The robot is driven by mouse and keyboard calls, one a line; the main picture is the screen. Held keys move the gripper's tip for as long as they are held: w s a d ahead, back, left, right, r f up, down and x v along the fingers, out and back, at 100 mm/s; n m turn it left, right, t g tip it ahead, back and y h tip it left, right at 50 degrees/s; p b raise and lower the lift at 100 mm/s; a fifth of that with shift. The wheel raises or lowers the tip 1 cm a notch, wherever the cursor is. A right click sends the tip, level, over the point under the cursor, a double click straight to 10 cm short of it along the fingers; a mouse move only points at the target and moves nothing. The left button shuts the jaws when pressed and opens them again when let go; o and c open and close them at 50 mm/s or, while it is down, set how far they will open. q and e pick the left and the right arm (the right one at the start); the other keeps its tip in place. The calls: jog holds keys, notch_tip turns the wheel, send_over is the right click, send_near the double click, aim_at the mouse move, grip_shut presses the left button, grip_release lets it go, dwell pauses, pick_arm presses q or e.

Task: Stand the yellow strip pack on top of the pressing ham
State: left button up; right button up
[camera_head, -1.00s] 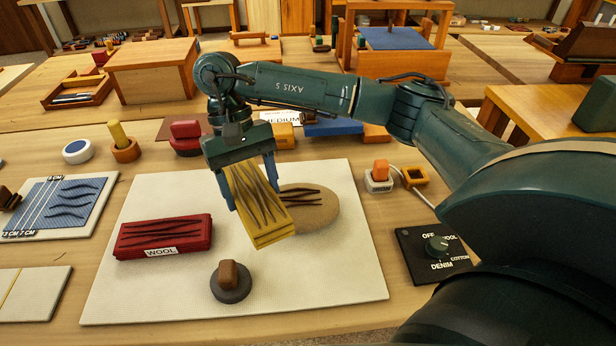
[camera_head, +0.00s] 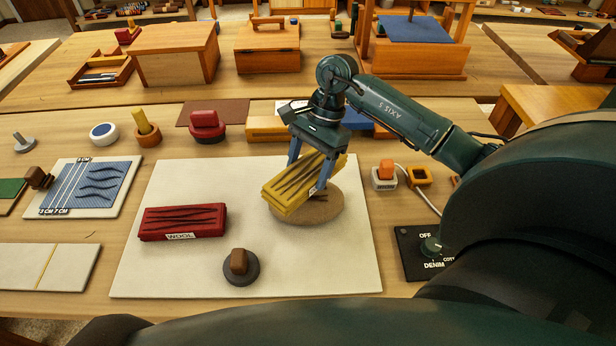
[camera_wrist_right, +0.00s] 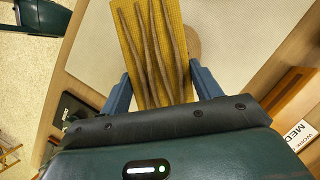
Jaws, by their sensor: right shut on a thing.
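The yellow strip pack (camera_head: 298,183), with dark wavy strips on its top, is held by my right gripper (camera_head: 311,172), which is shut on its sides. The pack is tilted in the head view, its left end lower. It also fills the middle of the right wrist view (camera_wrist_right: 150,45), between the blue fingers. The tan, rounded pressing ham (camera_head: 318,210) lies on the pale mat under the pack, which hides much of it. I cannot tell whether the pack touches the ham. My left gripper is not in view.
A red pack labelled WOOL (camera_head: 180,221) and a dark round weight with a brown knob (camera_head: 240,268) rest on the pale mat (camera_head: 150,284). A dial box (camera_head: 420,250) stands to the right. The mat's front right is clear.

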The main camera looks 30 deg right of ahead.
aim_at(308, 178)
jog(key=shift+f, duration=2.15)
jog(key=o, duration=1.1)
jog(key=shift+c, duration=0.2)
jog(key=shift+r, duration=0.15)
jog(key=shift+r+p, duration=0.25)
jog(key=shift+p, duration=0.1)
jog(key=b+v, duration=0.2)
jog(key=v, duration=0.9)
jog(key=shift+d+r, duration=0.2)
jog(key=shift+r, duration=0.1)
